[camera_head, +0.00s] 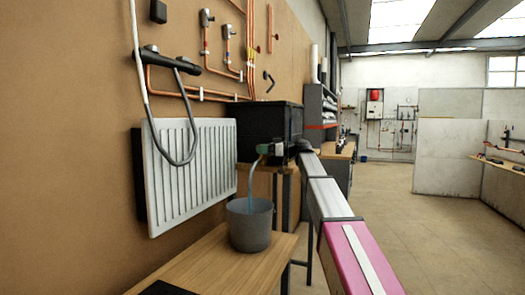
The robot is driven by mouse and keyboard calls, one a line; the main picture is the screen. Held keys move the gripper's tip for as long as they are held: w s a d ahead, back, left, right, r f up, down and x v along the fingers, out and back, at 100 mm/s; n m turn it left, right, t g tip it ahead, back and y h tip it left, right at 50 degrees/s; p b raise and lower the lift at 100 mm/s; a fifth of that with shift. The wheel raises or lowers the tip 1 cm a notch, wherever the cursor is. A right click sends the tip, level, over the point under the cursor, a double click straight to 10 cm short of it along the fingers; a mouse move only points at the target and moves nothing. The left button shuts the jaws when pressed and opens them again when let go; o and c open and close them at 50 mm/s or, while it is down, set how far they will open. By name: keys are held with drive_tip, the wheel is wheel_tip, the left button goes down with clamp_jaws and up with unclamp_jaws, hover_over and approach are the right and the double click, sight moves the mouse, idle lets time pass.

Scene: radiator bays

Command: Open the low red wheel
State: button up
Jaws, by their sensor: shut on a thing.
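My gripper (276,149) is at the far end of my arm, in front of a black box and right of the radiator's edge. It is shut at a small tap with a bent spout (258,163). The part between the jaws is mostly hidden by the gripper, and no red of a low wheel shows there. A bluish stream (251,187) runs from the spout down into a grey bucket (250,226). The bucket stands upright on a wooden bench (205,262).
A white radiator (190,170) hangs on the brown wall panel, with a black mixer and grey hose (188,125) before it. Copper pipes (215,95) run above. A black box (268,125) stands behind my gripper. Open floor (430,230) lies to the right.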

drive_tip(key=shift+n+g, duration=0.4)
drive_tip(key=shift+g, duration=0.2)
drive_tip(key=o, duration=0.9)
drive_tip(key=shift+o, duration=0.2)
drive_tip(key=shift+r, duration=0.1)
drive_tip(key=shift+r, duration=0.35)
drive_tip(key=r, duration=0.2)
drive_tip(key=s+r, duration=0.1)
drive_tip(key=shift+a+r, duration=0.3)
drive_tip(key=shift+r, duration=0.1)
drive_tip(key=s+a+r, duration=0.6)
drive_tip(key=s+a, duration=0.1)
drive_tip(key=shift+s+a+r, duration=0.15)
drive_tip(key=shift+s, duration=0.15)
